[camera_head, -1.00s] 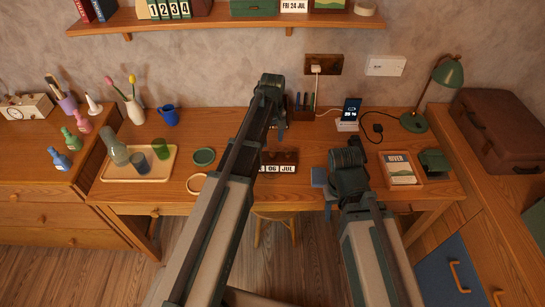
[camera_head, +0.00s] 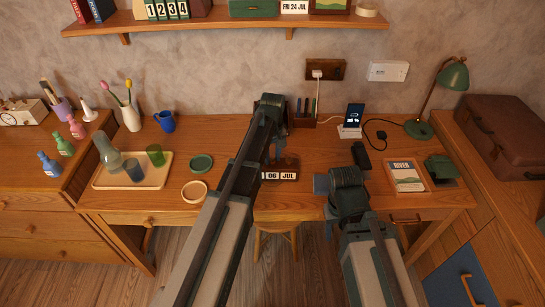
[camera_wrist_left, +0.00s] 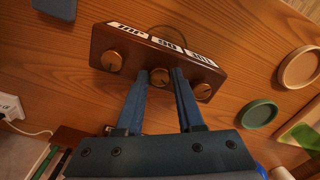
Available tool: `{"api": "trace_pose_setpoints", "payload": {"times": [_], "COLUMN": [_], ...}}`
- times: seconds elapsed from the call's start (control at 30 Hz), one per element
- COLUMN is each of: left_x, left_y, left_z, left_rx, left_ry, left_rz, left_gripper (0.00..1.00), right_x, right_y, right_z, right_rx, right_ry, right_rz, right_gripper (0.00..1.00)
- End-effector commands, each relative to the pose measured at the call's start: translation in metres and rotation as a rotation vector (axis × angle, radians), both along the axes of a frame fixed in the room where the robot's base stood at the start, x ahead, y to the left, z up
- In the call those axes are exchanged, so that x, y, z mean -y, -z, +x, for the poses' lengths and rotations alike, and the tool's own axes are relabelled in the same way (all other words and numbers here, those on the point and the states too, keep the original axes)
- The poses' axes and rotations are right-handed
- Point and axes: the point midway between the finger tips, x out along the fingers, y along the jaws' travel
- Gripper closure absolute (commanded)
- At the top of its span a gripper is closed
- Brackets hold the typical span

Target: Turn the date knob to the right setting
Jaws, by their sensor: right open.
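The dark wooden block calendar (camera_head: 287,164) stands on the desk and shows 06 JUL in the head view; its left part is hidden by my arm. The other knobs (camera_wrist_left: 111,61) (camera_wrist_left: 203,91) are outside the fingers. My right gripper (camera_head: 322,186) is open and empty, right of the calendar. A card on the shelf (camera_head: 294,7) reads FRI 24 JUL.
A green disc (camera_head: 201,163) and a round tan dish (camera_head: 194,190) lie left of the calendar. A pen holder (camera_head: 304,121) stands behind it. A phone on a charger (camera_head: 352,120), a boxed book (camera_head: 406,176) and a lamp (camera_head: 452,78) are to the right.

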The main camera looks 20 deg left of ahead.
Motion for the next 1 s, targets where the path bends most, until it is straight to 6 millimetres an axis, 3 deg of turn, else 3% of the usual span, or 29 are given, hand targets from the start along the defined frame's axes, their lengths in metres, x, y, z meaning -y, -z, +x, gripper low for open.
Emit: {"api": "trace_pose_setpoints", "payload": {"times": [0.03,0.2,0.43,0.8,1.0], "left_x": [0.0,0.0,0.0,-0.0001,0.0], "left_y": [0.0,0.0,0.0001,0.0001,0.0001], "left_z": [0.0,0.0,0.0,-0.0001,0.0], "left_rx": [0.0,0.0,0.0,0.0,0.0], "left_ry": [0.0,0.0,0.024,0.362,0.422], "left_rz": [0.0,0.0,0.0,0.0,0.0], "left_gripper": [0.74,1.0,1.0,1.0,1.0], "right_x": [0.0,0.0,0.0,0.0,0.0], "right_y": [0.0,0.0,0.0001,0.0001,0.0001], "right_z": [0.0,0.0,0.0,0.0,0.0], "right_rx": [0.0,0.0,0.0,0.0,0.0], "right_ry": [0.0,0.0,0.0,0.0,0.0], "right_rz": [0.0,0.0,0.0,0.0,0.0], "right_gripper": [0.5,0.5,0.5,0.5,0.5]}}
